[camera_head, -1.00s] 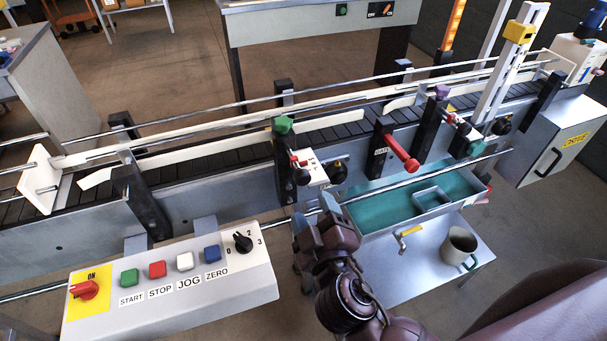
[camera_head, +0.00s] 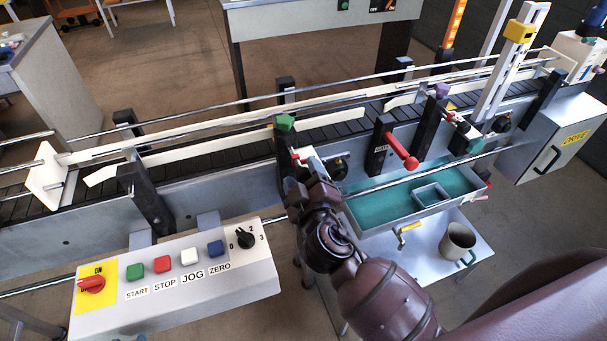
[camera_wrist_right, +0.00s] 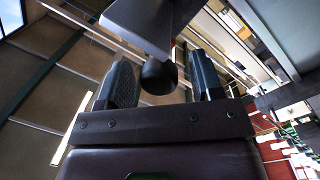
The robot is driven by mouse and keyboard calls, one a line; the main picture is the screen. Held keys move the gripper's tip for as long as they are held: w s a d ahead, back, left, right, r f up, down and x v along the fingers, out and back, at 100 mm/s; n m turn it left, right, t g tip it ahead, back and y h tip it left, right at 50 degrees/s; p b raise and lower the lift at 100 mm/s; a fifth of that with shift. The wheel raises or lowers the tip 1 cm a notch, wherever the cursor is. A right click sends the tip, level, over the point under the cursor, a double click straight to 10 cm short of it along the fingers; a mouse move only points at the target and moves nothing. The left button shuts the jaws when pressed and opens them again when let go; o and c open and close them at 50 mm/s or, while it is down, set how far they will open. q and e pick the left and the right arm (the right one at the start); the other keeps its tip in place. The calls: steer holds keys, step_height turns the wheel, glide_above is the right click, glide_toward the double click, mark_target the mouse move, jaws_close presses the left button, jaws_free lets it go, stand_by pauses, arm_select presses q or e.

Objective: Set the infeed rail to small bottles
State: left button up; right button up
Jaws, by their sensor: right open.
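The infeed rail, seemingly the pale guide strip (camera_head: 215,148) along the near side of the conveyor, runs to a black post with a green knob (camera_head: 285,123). Below that knob is a small white plate (camera_head: 308,157) with a red part, now partly hidden by my right gripper (camera_head: 308,190). A black round knob (camera_head: 340,170) sits just right of the plate. In the right wrist view, the gripper's two fingers (camera_wrist_right: 160,82) stand apart, with a black ball-shaped knob (camera_wrist_right: 158,76) between them under a grey block (camera_wrist_right: 150,22). I cannot tell whether they touch it. My left gripper is not in view.
A control box (camera_head: 175,280) with coloured buttons and a selector stands at the lower left. Right of my gripper are a red-handled lever (camera_head: 402,152), a green-lined tray (camera_head: 385,208) and a side table with a mug (camera_head: 459,243). The conveyor (camera_head: 225,165) bears no bottles here.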

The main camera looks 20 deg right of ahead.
jaws_close()
steer(key=shift+w, duration=0.65)
jaws_free()
steer(key=shift+s, duration=0.15)
steer(key=shift+s, duration=0.25)
steer(key=s+b, duration=0.2)
steer(key=s, duration=0.8)
steer(key=shift+a, duration=0.4)
